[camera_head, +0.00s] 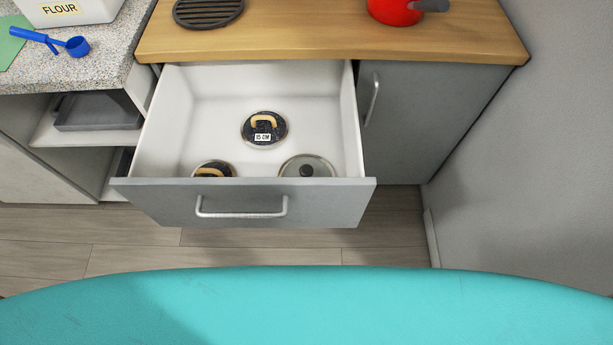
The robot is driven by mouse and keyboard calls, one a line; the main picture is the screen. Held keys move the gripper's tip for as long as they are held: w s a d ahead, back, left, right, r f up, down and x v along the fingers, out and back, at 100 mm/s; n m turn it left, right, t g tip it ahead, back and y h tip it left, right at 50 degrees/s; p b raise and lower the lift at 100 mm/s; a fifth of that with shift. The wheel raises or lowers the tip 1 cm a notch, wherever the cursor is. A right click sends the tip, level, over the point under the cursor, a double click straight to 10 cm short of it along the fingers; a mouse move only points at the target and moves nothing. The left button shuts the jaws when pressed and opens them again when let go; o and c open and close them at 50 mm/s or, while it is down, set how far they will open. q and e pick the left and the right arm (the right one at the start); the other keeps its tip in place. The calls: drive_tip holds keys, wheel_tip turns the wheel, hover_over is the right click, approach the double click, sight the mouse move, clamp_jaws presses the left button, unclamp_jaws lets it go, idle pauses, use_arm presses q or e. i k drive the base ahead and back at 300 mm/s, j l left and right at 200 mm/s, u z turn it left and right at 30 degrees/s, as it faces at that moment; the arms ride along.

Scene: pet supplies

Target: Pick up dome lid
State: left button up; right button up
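An open drawer (239,205) holds three round lids. One dark lid (249,132) with a tan loop handle and a label reading "15 CM" lies at the middle of the drawer floor. Another dark lid (212,165) with a tan handle lies at the front left, partly hidden by the drawer front. A grey, glass-like lid (317,163) with a dark round knob lies at the front right, its near edge hidden by the drawer front. I cannot tell for sure which one is the dome lid. Neither of my grippers is in view.
A wooden counter (310,42) above the drawer carries a red pot (392,12) and a dark round trivet (207,11). A speckled counter at left holds a blue scoop (76,46) and a FLOUR box (68,12). Wooden floor (300,240) lies clear before the drawer.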

sight(304, 165)
drive_tip(key=k+l+u, duration=0.2)
drive_tip(key=l+u, duration=0.2)
drive_tip(key=k+l+u, duration=0.2)
drive_tip(key=u, duration=0.15)
drive_tip(key=k+l+u, duration=0.25)
drive_tip(key=u, duration=0.15)
